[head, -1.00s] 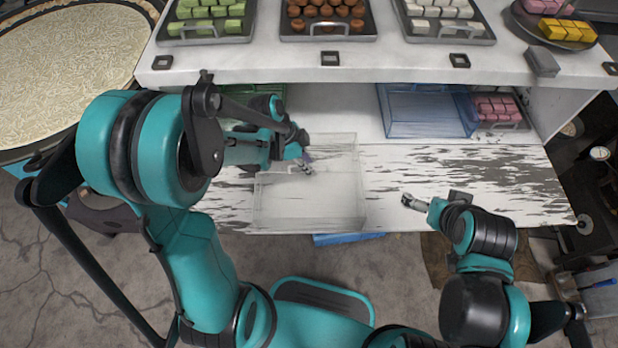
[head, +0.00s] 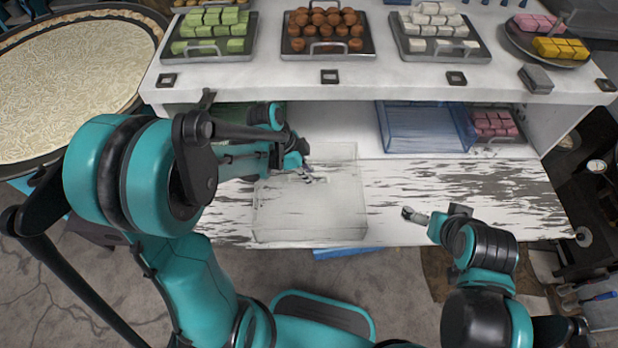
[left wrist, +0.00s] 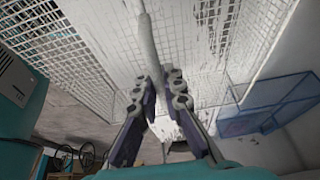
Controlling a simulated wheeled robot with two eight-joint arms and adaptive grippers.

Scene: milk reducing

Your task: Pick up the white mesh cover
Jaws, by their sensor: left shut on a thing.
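The white mesh cover (head: 335,218) is a see-through box shape over the front of the lower shelf. In the left wrist view its mesh walls (left wrist: 85,50) fill the upper part, with a white bar (left wrist: 148,45) between the fingers. My left gripper (head: 310,175) is at the top of the cover, shut on its bar; the fingers also show in the left wrist view (left wrist: 165,95). My right gripper (head: 410,213) is apart from the cover, to its right, low over the shelf's front; its jaws are too small to read.
A blue clear bin (head: 425,132) and a tray of pink blocks (head: 493,125) stand at the back right of the lower shelf (head: 480,195). The white upper counter (head: 390,75) overhangs its back and holds trays of sweets.

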